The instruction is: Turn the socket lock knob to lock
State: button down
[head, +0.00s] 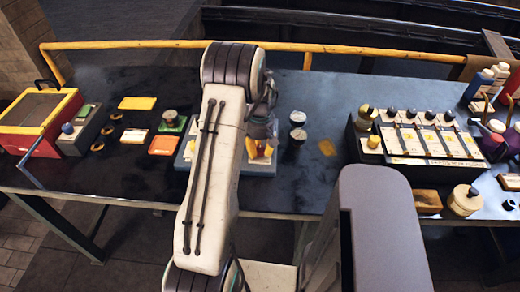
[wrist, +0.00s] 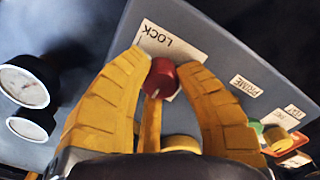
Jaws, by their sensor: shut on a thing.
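The red lock knob (wrist: 160,78) is in the upper middle of the wrist view, on a grey-blue panel (wrist: 215,48) beside a white label reading LOCK (wrist: 160,42). My gripper's yellow fingers (wrist: 163,66) are shut on the knob, one on each side. In the head view my gripper (head: 261,150) is over the blue-grey box (head: 262,170) at the middle of the bench.
Two round gauges (wrist: 25,86) are left of the panel. A PRIME label (wrist: 246,86) and green and yellow controls are at its right. A switch rack (head: 430,138) stands right on the bench (head: 325,95), a red-yellow crate (head: 40,120) left. A yellow rail (head: 340,48) runs behind.

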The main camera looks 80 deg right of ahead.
jog(key=shift+f+m, duration=0.1)
jog(key=shift+m, duration=0.2)
jog(key=m+b, duration=0.2)
jog(key=shift+f+m, duration=0.1)
jog(key=shift+m, duration=0.3)
jog(key=m+b, duration=0.2)
jog(key=m, duration=0.3)
jog(key=shift+m, duration=0.3)
jog(key=m+b, duration=0.1)
jog(key=m, duration=0.3)
jog(key=shift+m+b, duration=0.45)
jog(key=shift+m, duration=1.95)
jog(key=c, duration=0.9)
grip_release()
jog(key=shift+o, duration=0.2)
